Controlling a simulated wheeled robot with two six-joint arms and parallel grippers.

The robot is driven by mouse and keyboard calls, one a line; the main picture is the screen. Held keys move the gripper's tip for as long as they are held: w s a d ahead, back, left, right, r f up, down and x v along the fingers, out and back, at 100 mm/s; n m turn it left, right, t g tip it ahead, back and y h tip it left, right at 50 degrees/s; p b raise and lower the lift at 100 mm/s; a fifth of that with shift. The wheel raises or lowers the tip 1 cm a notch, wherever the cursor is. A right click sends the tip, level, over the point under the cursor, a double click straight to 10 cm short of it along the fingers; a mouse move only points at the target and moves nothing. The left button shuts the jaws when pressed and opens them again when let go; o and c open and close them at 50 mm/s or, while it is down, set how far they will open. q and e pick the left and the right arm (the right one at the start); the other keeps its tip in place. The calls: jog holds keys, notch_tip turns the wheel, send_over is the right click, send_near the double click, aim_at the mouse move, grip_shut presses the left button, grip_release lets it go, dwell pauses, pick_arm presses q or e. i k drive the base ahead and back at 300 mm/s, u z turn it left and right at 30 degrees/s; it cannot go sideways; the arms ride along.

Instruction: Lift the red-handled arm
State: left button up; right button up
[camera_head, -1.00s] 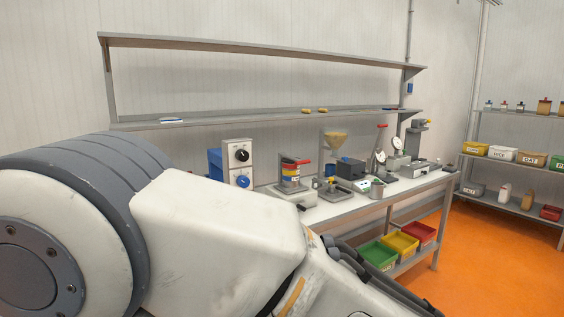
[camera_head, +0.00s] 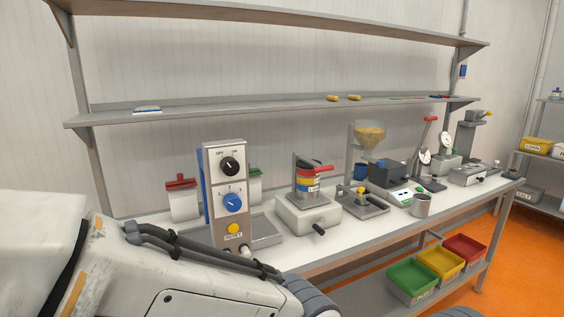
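Two devices on the bench show red grips; I cannot tell which one is the red-handled arm. One is a grey press-like device (camera_head: 308,213) with stacked coloured rings and a red handle (camera_head: 321,168) near its top, at the middle of the bench. The other is a dark stand at the right with a slanted arm ending in a red grip (camera_head: 430,119), raised above a round dial (camera_head: 425,156). A large white link of my arm fills the lower left. Neither of my grippers is in view.
A control box (camera_head: 227,190) with black and blue knobs stands left of the press. Green (camera_head: 412,277), yellow and red bins sit below. Orange floor is clear at right.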

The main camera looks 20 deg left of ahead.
aim_at(304, 163)
jog(key=u, duration=0.2)
jog(key=i, duration=0.95)
jog(key=u, duration=0.05)
